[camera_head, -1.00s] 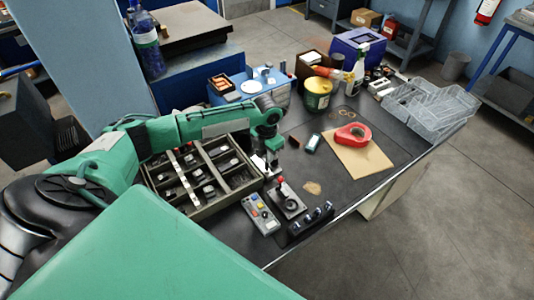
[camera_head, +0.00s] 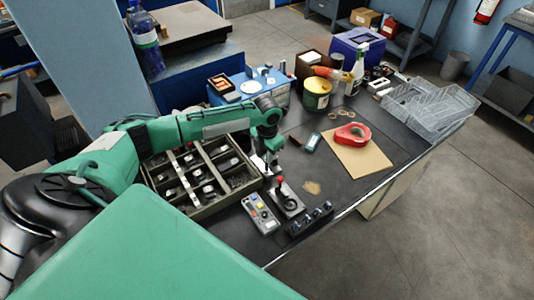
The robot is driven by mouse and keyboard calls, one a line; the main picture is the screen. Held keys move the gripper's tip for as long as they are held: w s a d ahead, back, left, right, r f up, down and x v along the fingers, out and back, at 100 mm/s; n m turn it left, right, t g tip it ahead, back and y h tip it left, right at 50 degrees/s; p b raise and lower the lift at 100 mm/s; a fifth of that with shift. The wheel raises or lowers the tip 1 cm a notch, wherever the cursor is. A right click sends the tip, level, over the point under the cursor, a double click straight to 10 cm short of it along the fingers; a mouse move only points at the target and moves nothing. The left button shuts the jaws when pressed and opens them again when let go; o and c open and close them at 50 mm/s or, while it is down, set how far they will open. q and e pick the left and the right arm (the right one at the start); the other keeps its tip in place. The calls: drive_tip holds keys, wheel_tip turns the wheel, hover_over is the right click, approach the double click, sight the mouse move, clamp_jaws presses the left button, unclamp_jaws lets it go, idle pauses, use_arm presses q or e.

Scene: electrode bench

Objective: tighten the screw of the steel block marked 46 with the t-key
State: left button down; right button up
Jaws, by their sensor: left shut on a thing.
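My left gripper (camera_head: 268,166) hangs from the green arm at the right edge of a compartment tray (camera_head: 209,212). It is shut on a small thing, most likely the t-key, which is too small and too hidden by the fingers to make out. Several small steel blocks (camera_head: 208,189) lie in the tray's compartments, left of the gripper. Their marks are too small to read, so I cannot tell which one is 46. My right gripper is not in view.
A control box with a red-knobbed lever (camera_head: 288,199), a button box (camera_head: 261,213) and a black knob strip (camera_head: 310,219) stand close to the gripper. A red tape dispenser (camera_head: 352,134) lies on cardboard (camera_head: 360,158). Wire baskets (camera_head: 430,103) stand at the right.

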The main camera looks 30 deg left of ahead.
use_arm(q)
drive_tip(key=shift+f+b, duration=0.3)
drive_tip(key=shift+f, duration=0.45)
drive_tip(key=c, duration=2)
unclamp_jaws()
clamp_jaws()
drive_tip(key=shift+r+p, duration=1.45)
drive_tip(key=shift+r, duration=0.1)
drive_tip(key=shift+d, duration=0.1)
